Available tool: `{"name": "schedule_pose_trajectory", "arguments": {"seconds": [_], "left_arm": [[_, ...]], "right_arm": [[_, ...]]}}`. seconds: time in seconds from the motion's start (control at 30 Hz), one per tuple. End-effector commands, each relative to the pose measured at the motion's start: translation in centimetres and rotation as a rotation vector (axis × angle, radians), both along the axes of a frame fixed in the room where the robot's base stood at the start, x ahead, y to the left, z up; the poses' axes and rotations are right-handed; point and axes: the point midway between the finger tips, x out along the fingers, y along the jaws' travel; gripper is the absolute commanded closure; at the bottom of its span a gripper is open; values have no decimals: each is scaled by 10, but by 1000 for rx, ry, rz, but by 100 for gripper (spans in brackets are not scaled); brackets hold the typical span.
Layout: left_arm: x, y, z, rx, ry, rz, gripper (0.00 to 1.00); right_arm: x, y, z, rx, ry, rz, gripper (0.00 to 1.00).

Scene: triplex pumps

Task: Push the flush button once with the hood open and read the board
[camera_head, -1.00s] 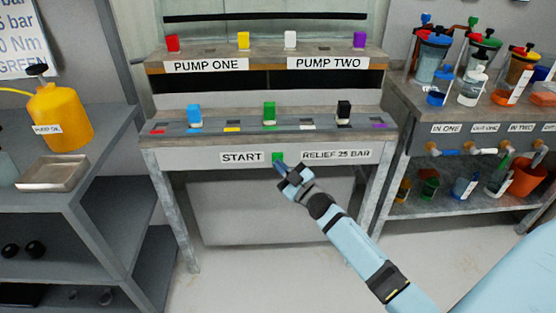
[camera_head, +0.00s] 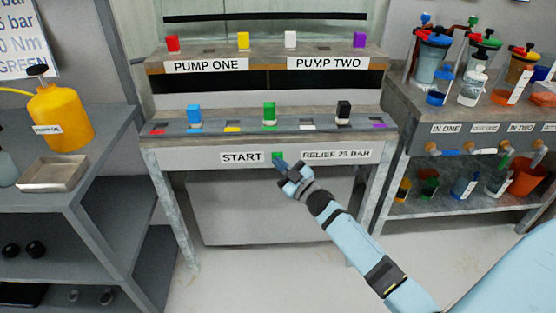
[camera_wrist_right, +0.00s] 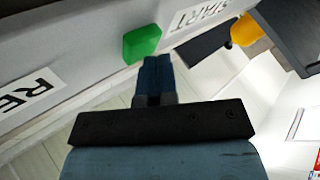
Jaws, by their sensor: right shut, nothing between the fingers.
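A green button (camera_head: 278,156) sits on the front edge of the bench (camera_head: 200,158), between the START label (camera_head: 242,157) and the RELIEF 25 BAR label (camera_head: 337,155). My right gripper (camera_head: 280,164) is shut and empty, its blue fingertips just below and in front of the button. In the right wrist view the green button (camera_wrist_right: 142,44) is beyond the fingertips (camera_wrist_right: 156,60), with what looks like a small gap. The hood is open over the bench, as the blocks and panels are uncovered. My left gripper is not in view.
Blue, green (camera_head: 269,113) and black blocks stand on the bench strip. Red, yellow, white and purple blocks stand on the upper shelf (camera_head: 270,60). A yellow oil can (camera_head: 62,115) and metal tray (camera_head: 55,173) are left; a rack with bottles (camera_head: 470,115) is right.

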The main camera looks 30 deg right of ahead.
Motion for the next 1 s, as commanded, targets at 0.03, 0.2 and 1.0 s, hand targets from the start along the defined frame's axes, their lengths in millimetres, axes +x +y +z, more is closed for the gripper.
{"name": "schedule_pose_trajectory", "arguments": {"seconds": [0.03,0.2,1.0], "left_arm": [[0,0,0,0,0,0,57],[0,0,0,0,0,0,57],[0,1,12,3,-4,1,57]], "right_arm": [[1,0,0,0,0,0,100],[2,-1,0,0,0,0,100],[-12,8,1,1,0,0,100]]}}
